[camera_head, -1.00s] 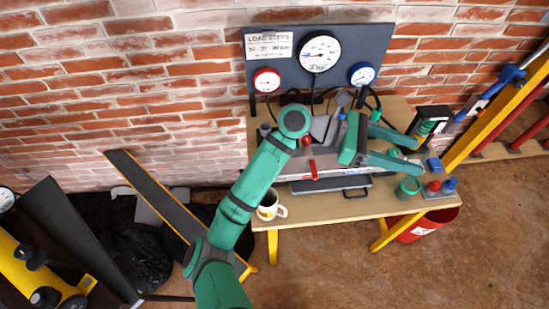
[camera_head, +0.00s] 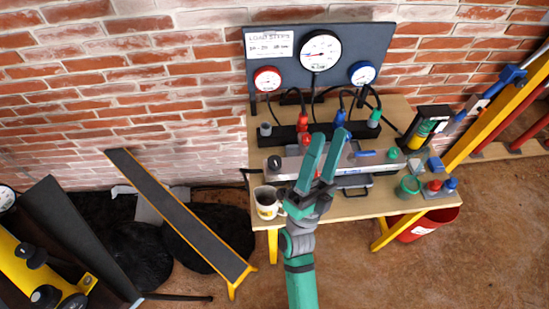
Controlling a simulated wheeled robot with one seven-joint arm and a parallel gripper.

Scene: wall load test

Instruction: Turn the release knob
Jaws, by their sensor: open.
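A grey metal manifold block (camera_head: 350,164) lies along the workbench (camera_head: 350,208). It carries a round black knob (camera_head: 274,162) at its left end, a blue lever (camera_head: 365,154) right of its middle and a green knob (camera_head: 393,153) near its right end. I cannot tell which of these is the release knob. My green gripper (camera_head: 327,140) is open, with its two fingers apart and pointing toward the wall. Its fingers appear over the middle of the block and hide part of it. Nothing shows between the fingers.
Red, blue and green hose couplings stand on a black bar (camera_head: 285,133) behind the block. A gauge panel (camera_head: 280,42) stands at the back. A mug (camera_head: 267,204) is at the front left. A green pot (camera_head: 409,187) and a black-and-yellow device (camera_head: 428,127) are on the right.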

